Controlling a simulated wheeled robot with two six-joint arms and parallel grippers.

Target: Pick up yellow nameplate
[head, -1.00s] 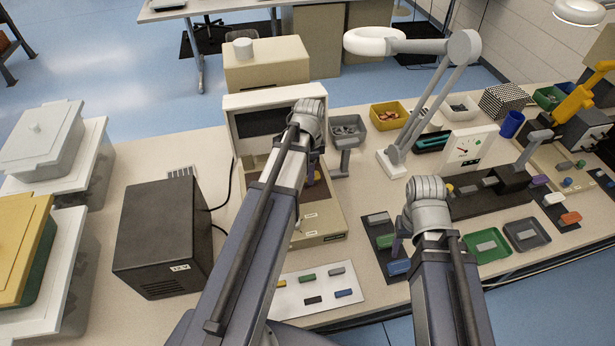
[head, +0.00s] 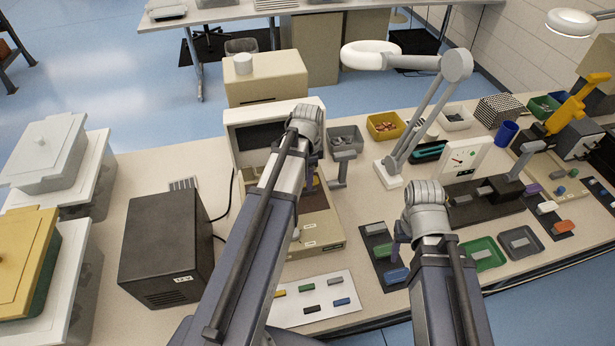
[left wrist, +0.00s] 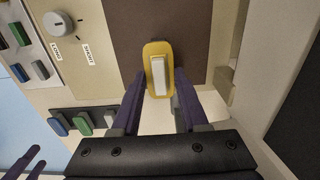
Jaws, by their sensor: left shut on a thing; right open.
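The yellow nameplate (left wrist: 150,88), with a raised white bar along its middle, shows in the left wrist view. My left gripper (left wrist: 159,90) is shut on it, with one purple finger on each side. Behind it lies the brown bed (left wrist: 150,22) of a beige machine. In the head view my left gripper (head: 316,148) is over that machine (head: 322,232), and my arm hides the nameplate there. My right gripper (head: 400,232) is open above a dark mat with coloured pieces, its fingers partly hidden by its own wrist.
A white board (head: 290,316) with several small coloured pieces lies in front of the machine. A black box (head: 160,240) stands at its left. A lamp (head: 392,172), a gauge (head: 464,158) and green and dark trays (head: 484,263) stand to the right.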

